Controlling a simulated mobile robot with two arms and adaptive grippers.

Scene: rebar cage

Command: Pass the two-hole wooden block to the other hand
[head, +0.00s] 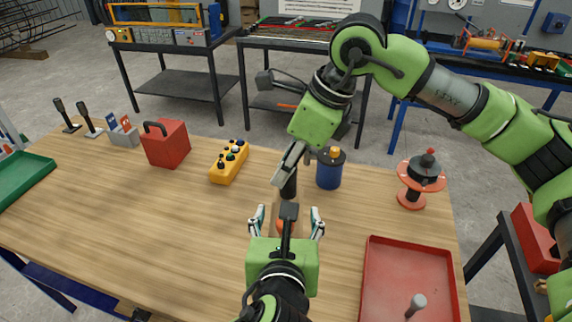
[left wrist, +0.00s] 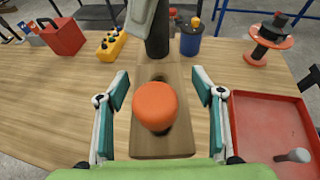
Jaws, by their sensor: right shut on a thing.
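The two-hole wooden block (left wrist: 145,146) is a brown slab in the left wrist view. An orange rounded knob (left wrist: 155,104) covers part of its near hole. A black post (left wrist: 157,38) rises at its far end. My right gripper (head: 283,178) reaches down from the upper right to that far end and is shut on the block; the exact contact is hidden. My left gripper (head: 287,215) is open, its fingers on either side of the block's near part, with visible gaps. In the head view the block is mostly hidden.
A red tray (head: 375,284) lies at right. Behind stand a blue can (head: 328,174), an orange spool (head: 420,183), a yellow control box (head: 226,170) and a red box (head: 167,146). A green tray (head: 28,180) is far left. The table's left middle is clear.

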